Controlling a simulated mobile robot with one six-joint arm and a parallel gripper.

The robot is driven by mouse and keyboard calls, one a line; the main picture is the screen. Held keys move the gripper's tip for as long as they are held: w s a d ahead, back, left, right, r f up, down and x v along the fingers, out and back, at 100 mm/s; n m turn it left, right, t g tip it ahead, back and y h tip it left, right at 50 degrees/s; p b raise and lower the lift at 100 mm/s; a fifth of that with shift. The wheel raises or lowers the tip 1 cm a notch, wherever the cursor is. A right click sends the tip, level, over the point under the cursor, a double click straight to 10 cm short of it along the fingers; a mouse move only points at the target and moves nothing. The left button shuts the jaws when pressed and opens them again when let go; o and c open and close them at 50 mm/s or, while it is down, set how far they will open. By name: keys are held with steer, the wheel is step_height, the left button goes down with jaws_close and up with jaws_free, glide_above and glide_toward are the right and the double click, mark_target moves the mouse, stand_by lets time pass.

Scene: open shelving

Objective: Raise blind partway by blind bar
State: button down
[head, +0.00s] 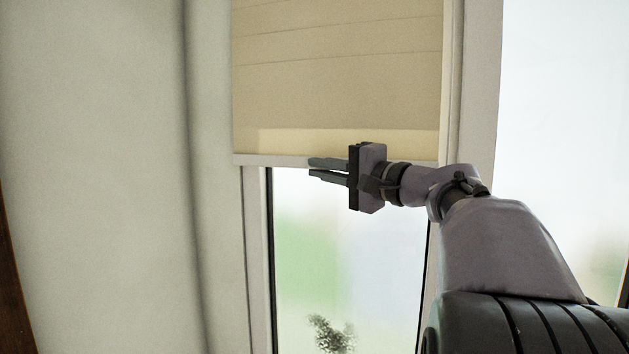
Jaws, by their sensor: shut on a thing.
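A beige blind (337,75) hangs in front of the window in the head view, with faint horizontal creases. Its light blind bar (270,160) runs along the bottom edge, nearly level. My gripper (312,168) reaches in from the right, its two dark fingers pointing left. They are shut on the blind bar near its middle, with a narrow gap between them. The fingers and palm hide part of the bar. The blind covers the upper part of the window, and the glass below the bar is uncovered.
The window pane (345,250) below shows a blurred green and pale outside with a dark plant at the bottom. A white window frame post (480,90) stands right of the blind. A plain grey wall (100,170) fills the left.

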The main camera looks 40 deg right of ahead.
steer(key=shift+r, duration=0.35)
steer(key=c, duration=1.6)
jaws_free()
steer(key=shift+o, duration=0.2)
steer(key=s+d+f+b, duration=0.1)
steer(key=s+d+b, duration=0.1)
steer(key=s, duration=1.5)
steer(key=shift+s+d+b, duration=0.15)
steer(key=shift+d+b, duration=0.05)
steer(key=shift+b, duration=0.1)
